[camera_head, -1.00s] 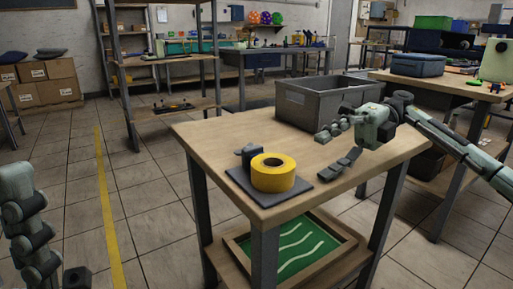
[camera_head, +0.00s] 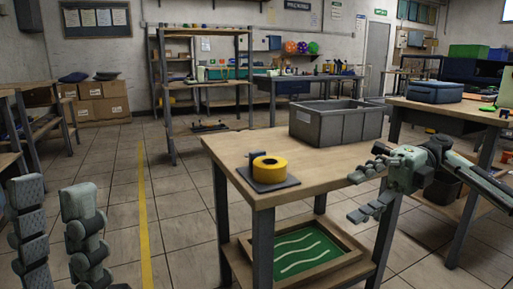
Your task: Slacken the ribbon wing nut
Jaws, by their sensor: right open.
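A yellow ribbon roll (camera_head: 270,170) lies on a dark square base plate (camera_head: 292,182) at the left side of the wooden table. A small dark post (camera_head: 250,160) stands at the plate's back left. I cannot make out a wing nut at this size. My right gripper (camera_head: 358,195) is open and empty, in front of the table's right edge, well to the right of the roll. My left gripper (camera_head: 55,190) is at the lower left, fingers pointing up and apart, open and empty, far from the table.
A grey open crate (camera_head: 337,122) stands at the back of the wooden table (camera_head: 335,163). A framed green board (camera_head: 298,252) lies on its lower shelf. A bench with a blue case (camera_head: 421,91) stands at the right. Tiled floor with a yellow line (camera_head: 144,215) is clear at left.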

